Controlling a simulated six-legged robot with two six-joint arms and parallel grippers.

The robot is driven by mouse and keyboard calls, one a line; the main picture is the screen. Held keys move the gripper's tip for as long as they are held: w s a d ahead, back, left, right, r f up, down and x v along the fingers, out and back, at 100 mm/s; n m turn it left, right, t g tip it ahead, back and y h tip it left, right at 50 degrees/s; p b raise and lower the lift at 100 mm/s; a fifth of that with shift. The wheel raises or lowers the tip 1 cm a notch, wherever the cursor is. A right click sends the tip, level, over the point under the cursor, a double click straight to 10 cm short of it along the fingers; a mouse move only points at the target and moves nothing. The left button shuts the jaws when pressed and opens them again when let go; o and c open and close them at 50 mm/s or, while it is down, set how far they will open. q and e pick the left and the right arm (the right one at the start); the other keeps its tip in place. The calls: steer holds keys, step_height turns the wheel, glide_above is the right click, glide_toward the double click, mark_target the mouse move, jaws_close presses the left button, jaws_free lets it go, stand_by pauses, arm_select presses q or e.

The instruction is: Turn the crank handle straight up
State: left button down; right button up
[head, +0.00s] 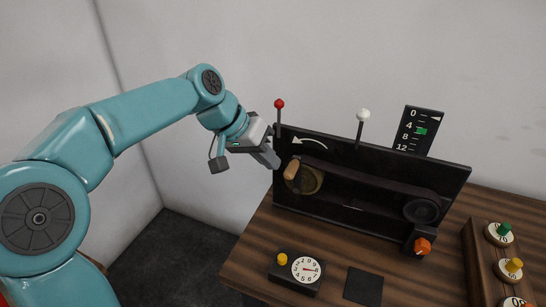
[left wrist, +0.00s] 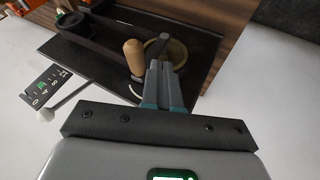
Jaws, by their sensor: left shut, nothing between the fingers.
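The wooden crank handle (head: 291,169) sticks out from the upper left of a brass wheel (head: 311,181) on the black panel (head: 350,213). It also shows in the left wrist view (left wrist: 134,57), beside the wheel (left wrist: 176,57). A white curved arrow (head: 310,141) on the panel above the wheel points left. My left gripper (head: 274,163) is shut and empty, just left of the handle in the head view. In the left wrist view its fingertips (left wrist: 160,66) lie close to the handle and partly cover the wheel; contact cannot be told. My right gripper is not in view.
A dark belt runs to a small pulley (head: 421,210). A red-knobbed lever (head: 279,104) and white-knobbed lever (head: 363,115) rise behind the panel. A gauge (head: 418,130), orange knob (head: 422,246), dial box (head: 298,271), dark square (head: 363,286) and plug rack (head: 477,258) stand around.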

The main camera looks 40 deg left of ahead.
arm_select(q)
steer(key=shift+w+d+f, duration=0.1)
steer(key=shift+d, duration=0.4)
steer(key=shift+d, duration=0.15)
steer(key=shift+w+d, duration=0.2)
steer(key=shift+d, duration=0.45)
